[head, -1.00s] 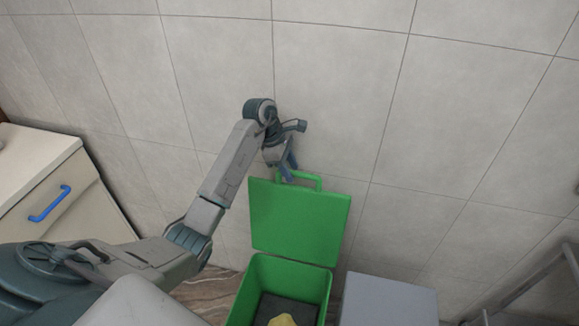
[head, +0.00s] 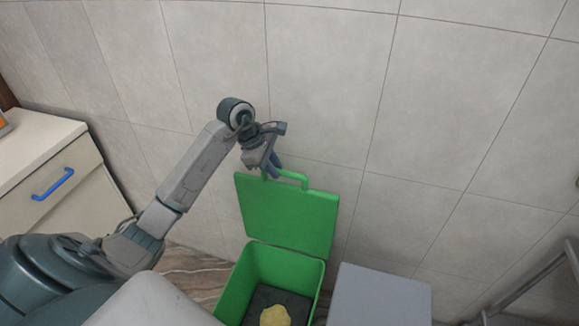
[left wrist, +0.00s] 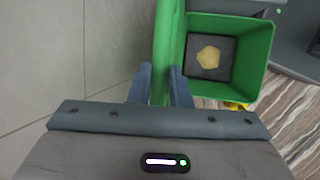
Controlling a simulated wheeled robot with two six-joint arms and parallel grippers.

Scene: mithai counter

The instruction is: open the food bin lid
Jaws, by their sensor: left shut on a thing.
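The green food bin (head: 302,262) stands on the floor against the tiled wall, with a yellowish lump (head: 275,315) on its dark bottom. Its green lid (head: 287,215) is raised, standing up at the wall side, with a loop handle (head: 292,177) on its top edge. My left gripper (head: 272,172) is at the left part of that handle. In the left wrist view its two fingers (left wrist: 160,88) are shut on the green lid's handle edge, with the open bin (left wrist: 262,62) beyond. My right gripper is in neither view.
A grey box-shaped surface (head: 385,297) stands right of the bin. A cream cabinet (head: 60,170) with a blue drawer handle (head: 53,184) is at the left. A grey metal frame (head: 535,280) is at the far right. The tiled wall (head: 420,120) is close behind the lid.

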